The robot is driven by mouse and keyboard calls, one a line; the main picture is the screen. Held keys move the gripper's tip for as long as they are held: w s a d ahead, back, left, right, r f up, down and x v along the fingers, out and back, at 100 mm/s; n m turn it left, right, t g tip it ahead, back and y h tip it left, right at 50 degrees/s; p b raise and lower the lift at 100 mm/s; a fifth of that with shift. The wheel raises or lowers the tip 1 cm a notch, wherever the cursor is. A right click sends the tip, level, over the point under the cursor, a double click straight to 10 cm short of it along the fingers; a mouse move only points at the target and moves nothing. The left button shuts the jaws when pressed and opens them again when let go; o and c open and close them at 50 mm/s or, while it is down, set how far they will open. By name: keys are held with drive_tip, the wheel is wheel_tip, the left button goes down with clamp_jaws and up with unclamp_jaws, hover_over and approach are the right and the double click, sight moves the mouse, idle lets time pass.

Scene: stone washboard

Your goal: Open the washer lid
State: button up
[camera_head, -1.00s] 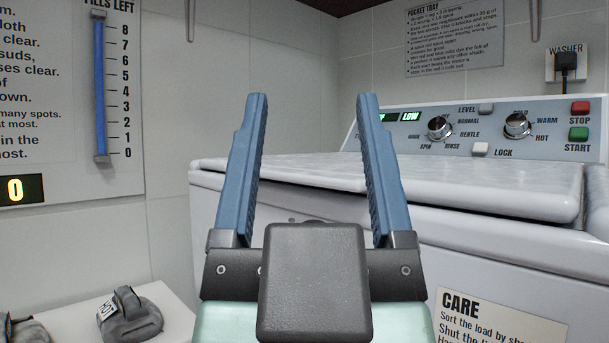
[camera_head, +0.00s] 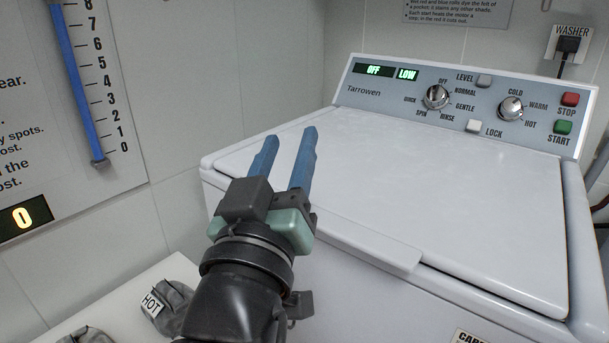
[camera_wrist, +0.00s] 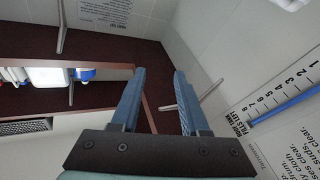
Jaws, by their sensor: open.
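The washer lid (camera_head: 440,190) is white and lies flat and shut on top of the white washer (camera_head: 350,295). A raised lip (camera_head: 395,255) runs along its front edge. My gripper (camera_head: 290,135) is open and empty, with its blue fingers pointing up and away. In the head view it overlaps the lid's left front part. I cannot tell how high it is over the lid or whether it touches. In the wrist view my gripper (camera_wrist: 159,72) faces upward, and the lid is not seen there.
The control panel (camera_head: 460,105) stands behind the lid, with dials and buttons; its display reads OFF and LOW. A wall gauge board (camera_head: 100,90) is at the left. A white surface (camera_head: 110,295) with grey cloth bundles (camera_head: 168,305) is at the lower left. The wrist view shows a shelf (camera_wrist: 60,100).

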wheel_tip(320, 180, down, 6)
drive_tip(key=w+a+n+g+h+p, duration=0.1)
drive_tip(key=a+n+g+h+p, duration=0.1)
drive_tip(key=g+p, duration=0.25)
drive_tip(key=n+g+h+p, duration=0.2)
drive_tip(key=n+h+p, duration=0.4)
drive_tip(key=p, duration=0.4)
approach(323, 231)
drive_tip(key=shift+n+y, duration=0.3)
drive_tip(key=shift+n, duration=0.2)
drive_tip(key=x, duration=0.9)
drive_tip(key=shift+s+r, duration=0.15)
drive_tip(key=shift+c, duration=0.3)
clamp_jaws()
